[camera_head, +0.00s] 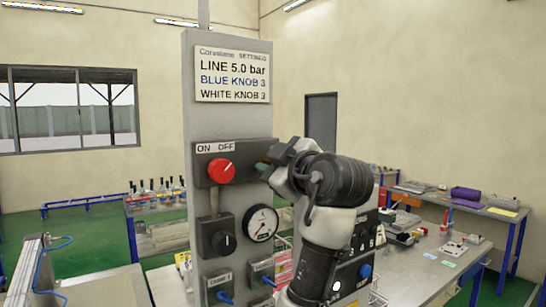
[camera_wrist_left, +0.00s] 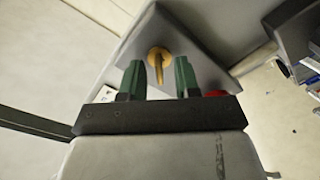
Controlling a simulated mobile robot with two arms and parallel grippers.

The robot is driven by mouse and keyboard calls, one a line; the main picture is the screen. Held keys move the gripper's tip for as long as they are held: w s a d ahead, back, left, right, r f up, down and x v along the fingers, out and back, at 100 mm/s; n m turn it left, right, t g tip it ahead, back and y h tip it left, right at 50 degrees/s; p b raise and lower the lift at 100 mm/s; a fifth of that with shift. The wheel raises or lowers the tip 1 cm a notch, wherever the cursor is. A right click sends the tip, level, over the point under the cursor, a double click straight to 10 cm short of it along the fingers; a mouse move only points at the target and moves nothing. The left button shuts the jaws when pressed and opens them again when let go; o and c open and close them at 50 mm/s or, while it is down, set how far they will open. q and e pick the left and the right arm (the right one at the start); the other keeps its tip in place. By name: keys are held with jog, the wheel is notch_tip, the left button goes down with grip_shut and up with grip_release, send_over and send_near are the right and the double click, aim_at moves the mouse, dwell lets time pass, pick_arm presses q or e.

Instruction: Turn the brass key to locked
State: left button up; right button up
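The brass key (camera_wrist_left: 158,62) shows in the left wrist view, set in a grey plate on the panel. Its bow points down in that picture, toward my gripper. My left gripper (camera_wrist_left: 158,78) is open, with one green finger on either side of the key and a gap on both sides. In the head view my left gripper (camera_head: 263,166) is at the panel's right side, beside the red knob, and my wrist hides the key. My right gripper is not in view.
The grey panel (camera_head: 228,120) carries a settings sign (camera_head: 232,75), a red ON/OFF knob (camera_head: 221,171), a black knob (camera_head: 224,242), a pressure gauge (camera_head: 262,223) and blue-handled valves (camera_head: 225,297) below. A bench (camera_head: 440,250) with small parts stands at right. Bottles (camera_head: 160,190) stand behind at left.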

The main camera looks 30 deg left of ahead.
pick_arm(q)
jog(key=shift+d, duration=0.1)
grip_shut()
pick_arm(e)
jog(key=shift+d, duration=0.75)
pick_arm(q)
jog(key=shift+f+m, duration=0.1)
jog(key=shift+m, duration=0.3)
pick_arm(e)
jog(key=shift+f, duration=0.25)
pick_arm(q)
jog(key=m+b, duration=0.1)
jog(key=m, duration=0.4)
jog(key=m+b, duration=0.1)
jog(key=m, duration=0.5)
jog(key=m+b, duration=0.2)
jog(key=m, duration=0.4)
jog(key=shift+w+r, duration=0.2)
jog(key=shift+w, duration=0.1)
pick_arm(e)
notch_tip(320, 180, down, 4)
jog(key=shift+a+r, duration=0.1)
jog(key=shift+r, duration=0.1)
pick_arm(q)
grip_release()
jog(key=shift+f, duration=0.1)
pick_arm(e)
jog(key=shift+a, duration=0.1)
